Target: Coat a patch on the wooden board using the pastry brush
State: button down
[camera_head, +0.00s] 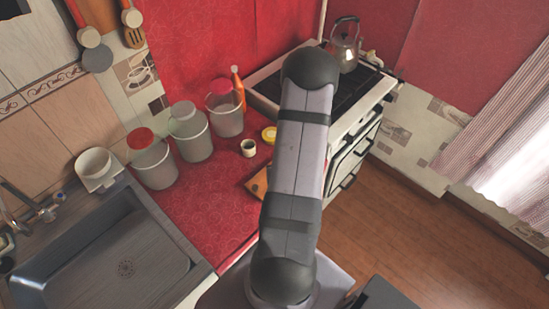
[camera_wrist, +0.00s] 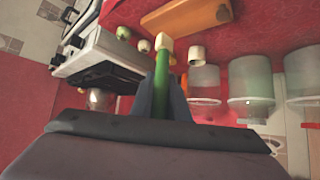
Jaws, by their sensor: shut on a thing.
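In the wrist view my gripper (camera_wrist: 161,98) is shut on the green handle of the pastry brush (camera_wrist: 162,75). The brush's pale cream head points away from the fingers, towards the wooden board (camera_wrist: 190,16). The head appears near the board's edge; I cannot tell its height, and no contact is clear. In the head view only a corner of the board (camera_head: 257,185) shows on the red counter, left of my arm. My arm hides the gripper, the brush and most of the board there.
A small cream cup (camera_head: 248,148) stands near the board and also shows in the wrist view (camera_wrist: 195,55). Several jars (camera_head: 190,132) and an orange bottle (camera_head: 238,86) stand behind. The stove (camera_head: 352,130) with a kettle (camera_head: 344,45) is right; the sink (camera_head: 105,255) is left.

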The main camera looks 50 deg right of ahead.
jog(key=w+a+r+n+t+y, duration=0.2)
jog(key=w+a+r+n+y, duration=0.1)
jog(key=w+n, duration=0.3)
jog(key=shift+a+n+y, duration=0.2)
jog(key=shift+n+y, duration=0.1)
jog(key=shift+f, duration=0.2)
jog(key=shift+f+b, duration=2.2)
jog(key=shift+f, duration=0.15)
jog(key=shift+r, duration=0.1)
jog(key=r+p, duration=0.1)
jog(key=p, duration=0.2)
